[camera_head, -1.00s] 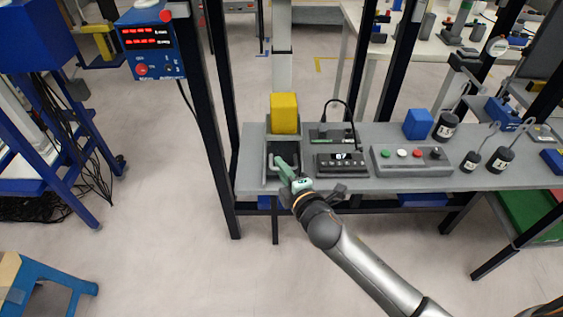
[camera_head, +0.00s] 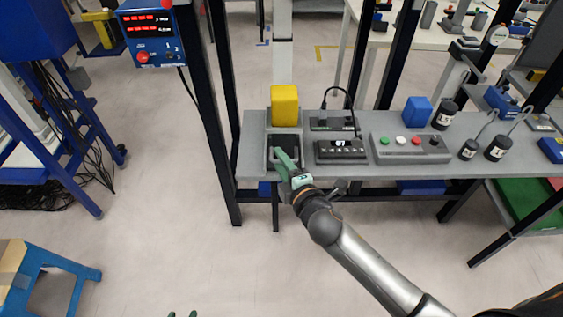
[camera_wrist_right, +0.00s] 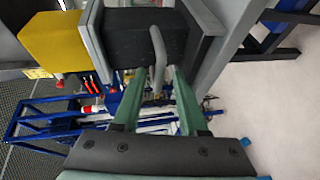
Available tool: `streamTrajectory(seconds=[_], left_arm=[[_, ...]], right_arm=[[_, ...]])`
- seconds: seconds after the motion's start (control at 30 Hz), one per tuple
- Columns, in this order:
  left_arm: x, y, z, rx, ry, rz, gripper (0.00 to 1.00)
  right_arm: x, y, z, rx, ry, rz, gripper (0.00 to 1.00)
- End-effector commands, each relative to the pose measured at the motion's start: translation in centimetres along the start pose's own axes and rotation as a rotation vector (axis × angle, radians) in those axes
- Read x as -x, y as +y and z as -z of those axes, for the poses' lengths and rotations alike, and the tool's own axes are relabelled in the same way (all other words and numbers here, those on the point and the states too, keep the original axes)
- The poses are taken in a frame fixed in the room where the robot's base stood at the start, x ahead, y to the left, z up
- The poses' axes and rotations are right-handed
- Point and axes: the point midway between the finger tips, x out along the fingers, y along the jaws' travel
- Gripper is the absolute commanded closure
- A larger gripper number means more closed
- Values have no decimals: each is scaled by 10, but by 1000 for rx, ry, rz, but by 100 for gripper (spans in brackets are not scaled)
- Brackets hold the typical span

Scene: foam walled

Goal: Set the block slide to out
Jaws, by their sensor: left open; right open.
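The block slide is a grey walled housing (camera_head: 269,150) at the left end of the bench, with a yellow block (camera_head: 285,104) at its far end. The housing (camera_wrist_right: 205,30) and yellow block (camera_wrist_right: 52,42) also show in the right wrist view. A grey bent handle (camera_wrist_right: 158,55) stands out from the slide's dark face. My right gripper (camera_head: 280,154) is at the near end of the slide. In the wrist view its green fingers (camera_wrist_right: 157,90) are open, with the handle's end between their tips. My left gripper (camera_head: 182,314) is open and empty at the bottom edge, far from the bench.
Right of the slide stand a small display box (camera_head: 341,151), a panel with coloured buttons (camera_head: 410,148), a blue block (camera_head: 417,110) and several black weights (camera_head: 498,148). A dark upright post (camera_head: 212,120) stands left of the bench. A blue stool (camera_head: 50,275) is at lower left.

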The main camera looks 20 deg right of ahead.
Motion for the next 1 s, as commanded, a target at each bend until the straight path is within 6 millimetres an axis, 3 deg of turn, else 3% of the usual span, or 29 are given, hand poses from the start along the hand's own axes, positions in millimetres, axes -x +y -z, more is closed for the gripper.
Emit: streamTrajectory(seconds=[0.27, 0.7, 1.0], left_arm=[[6, 1, 7, 0, 4, 0, 50], [17, 0, 20, 0, 9, 4, 50], [18, -1, 19, 0, 4, 5, 50]], right_arm=[[17, 1, -1, 0, -2, 2, 58], [94, 0, 0, -1, -1, 3, 58], [122, 0, 0, -1, 0, 1, 58]])
